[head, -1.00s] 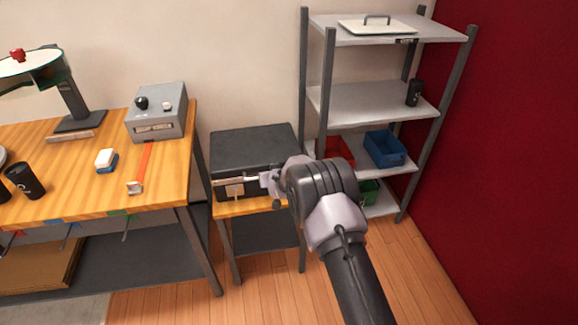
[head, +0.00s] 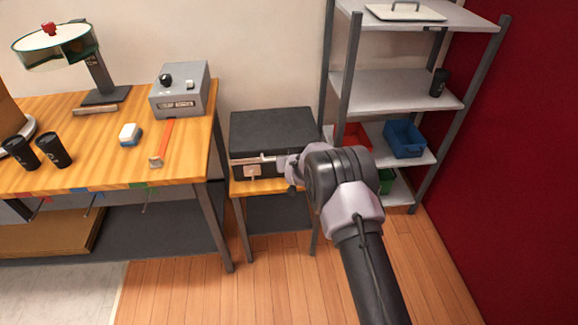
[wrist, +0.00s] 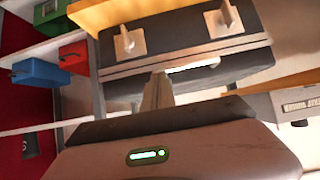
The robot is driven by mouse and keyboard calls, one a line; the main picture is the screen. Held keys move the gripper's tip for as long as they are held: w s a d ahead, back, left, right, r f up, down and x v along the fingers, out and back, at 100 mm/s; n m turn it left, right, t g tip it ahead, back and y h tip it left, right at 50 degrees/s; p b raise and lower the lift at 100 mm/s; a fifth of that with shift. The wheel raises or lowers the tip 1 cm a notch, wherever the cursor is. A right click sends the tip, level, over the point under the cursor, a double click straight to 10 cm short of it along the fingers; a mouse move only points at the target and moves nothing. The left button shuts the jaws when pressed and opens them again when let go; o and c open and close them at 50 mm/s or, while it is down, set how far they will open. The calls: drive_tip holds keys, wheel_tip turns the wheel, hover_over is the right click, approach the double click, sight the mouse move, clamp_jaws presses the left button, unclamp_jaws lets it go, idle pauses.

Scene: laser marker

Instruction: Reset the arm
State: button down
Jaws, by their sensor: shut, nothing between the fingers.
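My arm reaches forward from the lower right of the head view. My gripper (wrist: 157,92) is shut and empty, its fingers pointing at the front of a black case (head: 270,132). In the head view the gripper end is small and partly hidden by my wrist, in front of the case. The wrist view, which looks turned over, shows the case (wrist: 180,35) close beyond the fingertips, with metal latches and a pale handle. I cannot tell whether the fingers touch it.
The case stands on a small wooden side table (head: 275,187). A workbench (head: 90,172) at left holds a grey control box (head: 180,92), black cups and a red-handled tool. A metal shelf (head: 395,92) with bins stands at right, beside a red wall. Floor in front is clear.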

drive_tip(key=s+d+f+p, duration=0.2)
drive_tip(key=s+f, duration=0.1)
drive_tip(key=s, duration=0.6)
drive_tip(key=s+d+r+m, duration=0.1)
drive_tip(key=d+r, duration=0.1)
drive_tip(key=r, duration=0.6)
drive_tip(key=d+r+m, duration=0.1)
drive_tip(key=d+r, duration=0.1)
drive_tip(key=r, duration=0.5)
drive_tip(key=s+d+r+m+g, duration=0.2)
drive_tip(key=s+d+r, duration=0.3)
drive_tip(key=s+r, duration=0.75)
drive_tip(key=s+d+r+m+g, duration=0.1)
drive_tip(key=s+r, duration=0.1)
drive_tip(key=s, duration=0.8)
drive_tip(key=s+d+r+g, duration=0.1)
drive_tip(key=s+r, duration=0.2)
drive_tip(key=s, duration=0.6)
drive_tip(key=s+d+r+m, duration=0.1)
drive_tip(key=s+d+r, duration=0.1)
drive_tip(key=s, duration=0.8)
drive_tip(key=shift+s+r+m+g, duration=0.3)
drive_tip(key=shift+s+r+g, duration=0.1)
drive_tip(key=shift+r, duration=0.1)
drive_tip(key=shift+w+d, duration=0.1)
